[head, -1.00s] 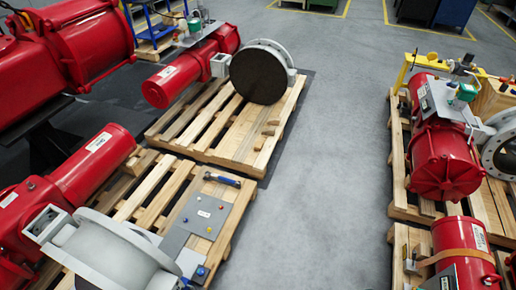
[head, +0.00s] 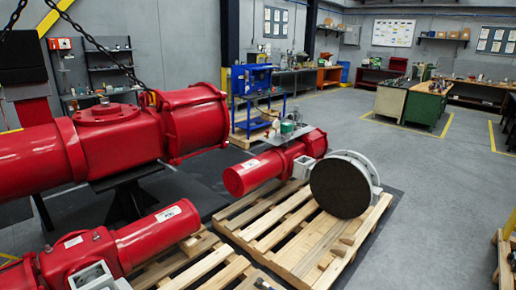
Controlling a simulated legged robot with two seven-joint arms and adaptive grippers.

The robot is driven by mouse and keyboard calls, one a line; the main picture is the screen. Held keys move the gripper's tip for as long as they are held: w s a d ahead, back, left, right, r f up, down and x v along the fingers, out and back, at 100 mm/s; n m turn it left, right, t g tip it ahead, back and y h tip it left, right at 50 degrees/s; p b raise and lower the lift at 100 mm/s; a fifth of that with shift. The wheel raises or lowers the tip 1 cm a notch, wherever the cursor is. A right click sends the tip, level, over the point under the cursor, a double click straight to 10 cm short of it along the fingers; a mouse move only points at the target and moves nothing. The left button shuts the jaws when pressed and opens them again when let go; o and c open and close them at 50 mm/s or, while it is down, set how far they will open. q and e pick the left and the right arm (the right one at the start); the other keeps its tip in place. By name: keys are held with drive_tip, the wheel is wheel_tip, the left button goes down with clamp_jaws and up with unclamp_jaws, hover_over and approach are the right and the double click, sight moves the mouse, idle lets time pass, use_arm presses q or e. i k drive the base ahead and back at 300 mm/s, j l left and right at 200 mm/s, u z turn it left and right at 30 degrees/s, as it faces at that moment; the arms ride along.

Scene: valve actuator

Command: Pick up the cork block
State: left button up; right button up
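Several small tan blocks lie on the right part of the wooden pallet in the head view, in front of the large valve. One small tan block (head: 347,239) is near the valve's foot. Another small tan block (head: 338,250) is just below it. They are too small to tell whether one is cork or wood. Neither of my grippers is in view.
The pallet (head: 290,258) carries a red actuator (head: 255,174) and a round valve with a dark brown face (head: 340,188). Large red actuators (head: 110,130) fill the left. Open grey floor (head: 430,200) lies right. Workbenches (head: 424,104) stand farther back.

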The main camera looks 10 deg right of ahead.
sight(324, 264)
drive_tip(key=i+l+u, duration=0.1)
drive_tip(key=l, duration=0.25)
drive_tip(key=i+l+u, duration=0.1)
drive_tip(key=i+l, duration=0.15)
drive_tip(key=l, duration=0.15)
drive_tip(key=i+l+u, duration=0.1)
drive_tip(key=l, duration=0.3)
drive_tip(key=i+l+u, duration=0.1)
drive_tip(key=l, duration=0.3)
drive_tip(key=i+l+u, duration=0.1)
drive_tip(key=l, duration=0.35)
drive_tip(key=i+l+u, duration=0.1)
drive_tip(key=l, duration=0.3)
drive_tip(key=i+l+u, duration=0.1)
drive_tip(key=l, duration=0.35)
drive_tip(key=i, duration=0.1)
